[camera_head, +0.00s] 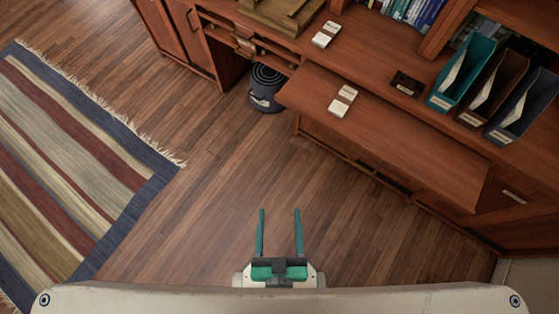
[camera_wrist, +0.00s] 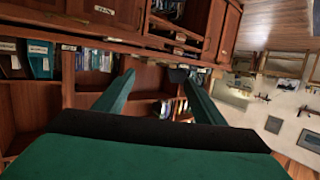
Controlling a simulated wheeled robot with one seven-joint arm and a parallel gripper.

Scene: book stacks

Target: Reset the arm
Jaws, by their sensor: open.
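My gripper (camera_head: 279,232) shows at the bottom middle of the head view, with two green fingers spread apart and nothing between them. It is over the bare wooden floor, close to my body and apart from the furniture. In the wrist view my gripper (camera_wrist: 150,85) also shows its two green fingers apart and empty. The wrist camera looks out at wooden shelves with books (camera_wrist: 98,60) and a wall with pictures.
A wooden desk (camera_head: 410,135) stands at the right with card stacks (camera_head: 343,101) and file holders (camera_head: 462,73). A dark bin (camera_head: 266,90) stands beside it. A striped rug (camera_head: 75,165) lies at the left. The floor (camera_head: 215,190) between is clear.

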